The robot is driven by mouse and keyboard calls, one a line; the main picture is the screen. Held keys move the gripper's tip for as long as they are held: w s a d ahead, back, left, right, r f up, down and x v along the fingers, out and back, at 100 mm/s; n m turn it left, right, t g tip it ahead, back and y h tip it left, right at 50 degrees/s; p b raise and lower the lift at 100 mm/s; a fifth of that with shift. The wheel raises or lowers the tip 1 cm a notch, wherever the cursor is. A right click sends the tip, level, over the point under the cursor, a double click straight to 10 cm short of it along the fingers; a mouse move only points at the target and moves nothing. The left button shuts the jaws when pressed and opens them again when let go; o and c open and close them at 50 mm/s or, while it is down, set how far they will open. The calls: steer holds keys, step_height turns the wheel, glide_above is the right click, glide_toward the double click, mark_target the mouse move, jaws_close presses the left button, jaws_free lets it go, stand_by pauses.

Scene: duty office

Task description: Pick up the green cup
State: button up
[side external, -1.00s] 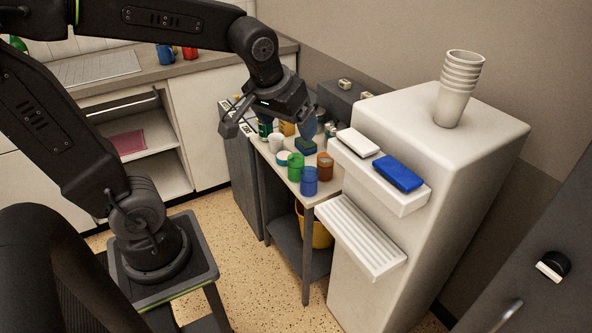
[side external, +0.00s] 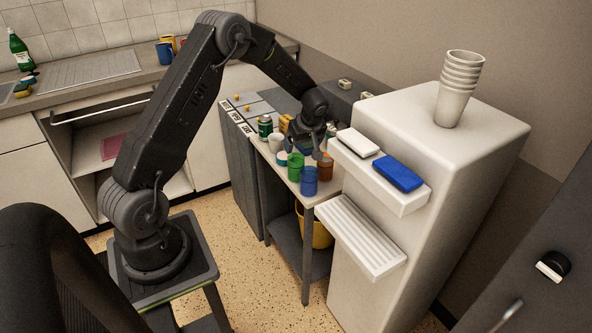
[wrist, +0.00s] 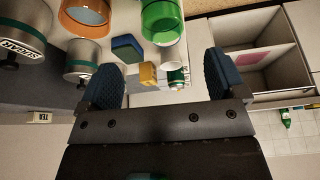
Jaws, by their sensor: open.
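My gripper (side external: 304,148) is low over the table, just behind the green cup in the side view. In the wrist view its two blue-padded fingers (wrist: 165,78) are spread apart with nothing held between them.
A white cup (side external: 275,143), a green can (side external: 265,127) and a yellow object (wrist: 148,74) crowd the tabletop. Metal canisters (wrist: 82,62) stand close by in the wrist view. The white dispenser (side external: 470,170) with its shelf rises on the right.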

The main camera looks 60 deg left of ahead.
mark_target(296, 168)
steer(key=x, duration=1.2)
steer(key=shift+s, duration=0.15)
steer(key=shift+c, duration=0.3)
steer(key=c, duration=0.9)
steer(key=shift+r, duration=0.1)
steer(key=shift+c, duration=0.2)
